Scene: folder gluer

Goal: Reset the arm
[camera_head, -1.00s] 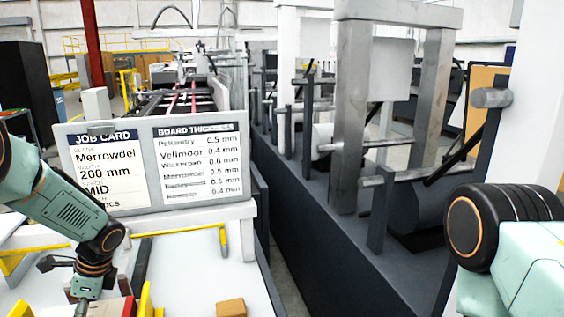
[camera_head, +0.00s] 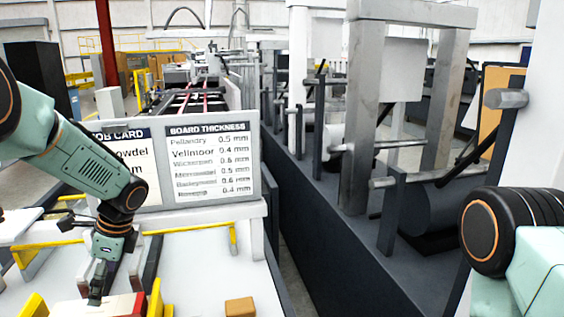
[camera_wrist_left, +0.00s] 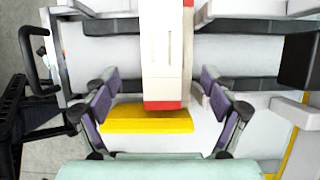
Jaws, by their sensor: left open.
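My left gripper (camera_head: 97,292) points down over the white worktop (camera_head: 200,280) at the lower left. In the left wrist view its two fingers (camera_wrist_left: 162,115) are spread apart. A white and red block (camera_wrist_left: 164,60) shows in the gap between them, and a yellow piece (camera_wrist_left: 147,119) lies across its near end. I cannot tell whether the fingers touch either one. The red and white block also shows in the head view (camera_head: 120,305). My right arm shows only as a link at the right edge; its gripper is out of view.
A sign with a job card and board thickness list (camera_head: 210,165) stands behind the worktop, partly covered by my left arm. A small orange-brown block (camera_head: 240,306) lies to the right. The dark machine frame (camera_head: 330,225) runs along the right side.

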